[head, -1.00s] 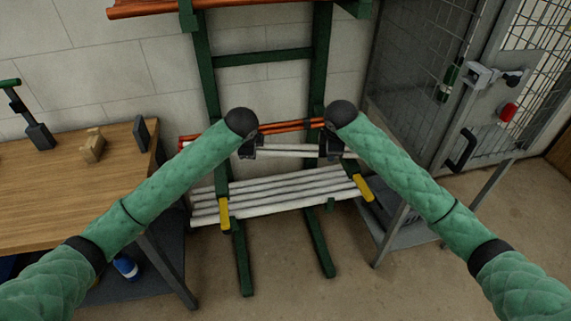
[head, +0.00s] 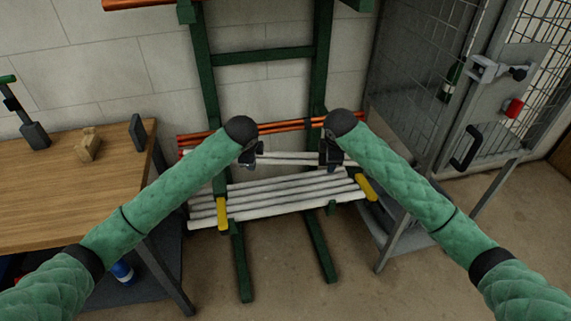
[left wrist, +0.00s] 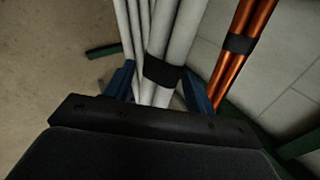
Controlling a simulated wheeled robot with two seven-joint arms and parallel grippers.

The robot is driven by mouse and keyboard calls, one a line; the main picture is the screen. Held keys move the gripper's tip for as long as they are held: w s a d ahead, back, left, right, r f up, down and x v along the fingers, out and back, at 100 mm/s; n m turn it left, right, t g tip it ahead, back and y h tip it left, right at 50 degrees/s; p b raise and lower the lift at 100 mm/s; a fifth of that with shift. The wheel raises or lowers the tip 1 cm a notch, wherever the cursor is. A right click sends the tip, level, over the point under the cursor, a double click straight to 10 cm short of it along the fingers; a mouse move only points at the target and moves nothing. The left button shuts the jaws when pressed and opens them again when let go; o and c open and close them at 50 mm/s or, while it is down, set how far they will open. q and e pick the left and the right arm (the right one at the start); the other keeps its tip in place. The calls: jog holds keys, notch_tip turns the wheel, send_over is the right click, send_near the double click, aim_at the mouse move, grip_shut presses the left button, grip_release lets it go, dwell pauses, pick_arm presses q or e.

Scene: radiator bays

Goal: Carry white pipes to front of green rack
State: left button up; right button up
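A pair of white pipes (head: 290,158) runs level between my two grippers in the head view. My left gripper (head: 250,158) is at its left part; in the left wrist view its blue fingers (left wrist: 160,88) stand on either side of the white pipes (left wrist: 174,40) at a black band. My right gripper (head: 331,157) is on the right part of the same pipes; its fingertips are small and partly hidden. The green rack (head: 208,85) stands against the wall just behind. More white pipes (head: 290,190) lie on its low, yellow-tipped arms, below my grippers.
Orange pipes (head: 290,126) lie behind my grippers at the rack. A wooden bench (head: 70,185) with a tan block (head: 88,145) is at the left. A mesh cage with a grey door (head: 490,110) is at the right. Bare floor (head: 285,260) lies in front.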

pick_arm(q)
jog(key=shift+s+r, duration=0.1)
jog(key=shift+r, duration=0.05)
pick_arm(e)
jog(key=shift+s+r, duration=0.15)
jog(key=shift+r, duration=0.3)
pick_arm(q)
jog(key=v, duration=1.1)
jog(key=shift+s+r, duration=0.15)
jog(key=shift+r, duration=0.2)
pick_arm(e)
jog(key=v, duration=1.1)
